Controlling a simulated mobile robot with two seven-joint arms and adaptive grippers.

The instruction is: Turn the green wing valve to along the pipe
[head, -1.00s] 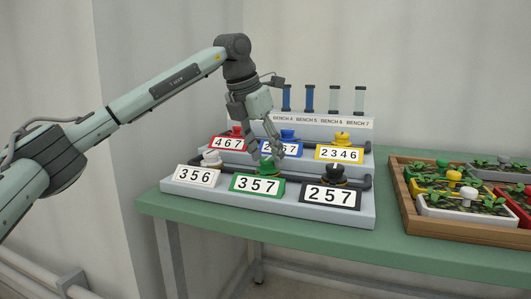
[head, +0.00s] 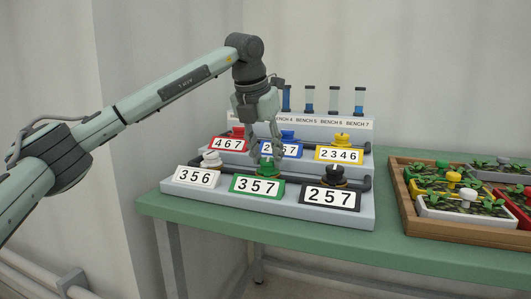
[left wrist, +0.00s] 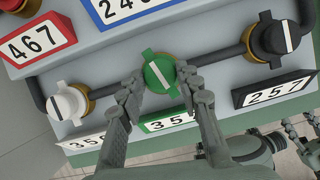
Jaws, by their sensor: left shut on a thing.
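The green wing valve (head: 268,163) sits in the front row, behind its green-framed plate 357 (head: 257,185). In the left wrist view the green valve (left wrist: 160,73) has its wing and white line slanting across the grey pipe (left wrist: 115,86). My left gripper (head: 267,154) reaches down from above and is shut on the green valve, one finger on each side in the left wrist view (left wrist: 160,82). At the lower right of that view, my right gripper (left wrist: 299,122) shows partly, with its fingers apart and nothing between them.
Red (head: 238,132), blue (head: 287,134) and yellow (head: 342,138) valves stand in the row behind. A wooden tray (head: 450,230) of potted plants is on the green table's right.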

